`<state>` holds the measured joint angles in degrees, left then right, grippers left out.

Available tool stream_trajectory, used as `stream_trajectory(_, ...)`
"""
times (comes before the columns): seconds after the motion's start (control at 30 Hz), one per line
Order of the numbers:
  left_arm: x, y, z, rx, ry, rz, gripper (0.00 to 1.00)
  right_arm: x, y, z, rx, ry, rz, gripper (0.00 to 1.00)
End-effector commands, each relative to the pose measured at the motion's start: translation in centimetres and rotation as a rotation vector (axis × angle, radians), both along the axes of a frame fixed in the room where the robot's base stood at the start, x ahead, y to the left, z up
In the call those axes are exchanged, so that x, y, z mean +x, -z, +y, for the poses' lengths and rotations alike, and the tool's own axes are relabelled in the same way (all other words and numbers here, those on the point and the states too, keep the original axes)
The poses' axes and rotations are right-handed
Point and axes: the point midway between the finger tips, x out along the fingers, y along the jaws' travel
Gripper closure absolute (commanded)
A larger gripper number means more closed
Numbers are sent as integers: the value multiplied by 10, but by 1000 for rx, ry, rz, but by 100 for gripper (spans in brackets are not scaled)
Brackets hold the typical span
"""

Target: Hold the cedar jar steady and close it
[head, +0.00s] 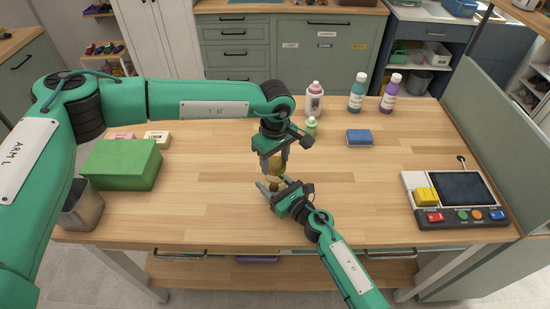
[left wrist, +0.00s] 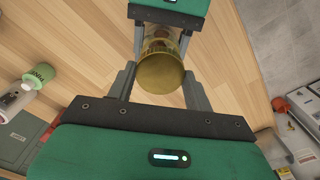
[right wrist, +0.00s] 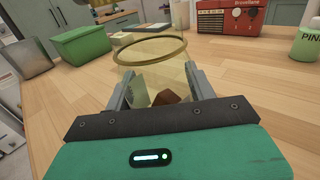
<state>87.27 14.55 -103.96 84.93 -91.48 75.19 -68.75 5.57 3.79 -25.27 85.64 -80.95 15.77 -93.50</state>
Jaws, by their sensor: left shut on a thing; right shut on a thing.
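The jar is clear glass with a gold rim (right wrist: 150,48), and brown and pale pieces show inside it in the right wrist view. It looks upright over the table. My right gripper (head: 277,187) is shut on the jar's sides from the front. My left gripper (head: 275,160) points down from above, shut on the round gold lid (left wrist: 160,72). In the left wrist view the lid hides much of the jar. In the right wrist view the rim looks open, and neither the lid nor my left gripper shows. The gap between lid and rim is hard to judge.
A green box (head: 122,165) and a metal bin (head: 82,207) stand at the left. Bottles (head: 357,92) and a blue sponge (head: 358,137) are at the back. A console with a screen (head: 455,197) is at the right. The table between jar and console is clear.

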Motion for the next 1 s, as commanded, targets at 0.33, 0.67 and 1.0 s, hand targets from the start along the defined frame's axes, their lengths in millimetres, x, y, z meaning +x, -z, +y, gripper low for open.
stream_trajectory(0.33,-1,16,0,0,2,1,69,0,0,0,-1,0,1,85)
stream_trajectory(0.67,0,15,0,1,1,1,69,0,0,0,-1,0,1,85)
stream_trajectory(1.0,0,19,0,0,1,0,69,0,0,0,-1,0,1,85)
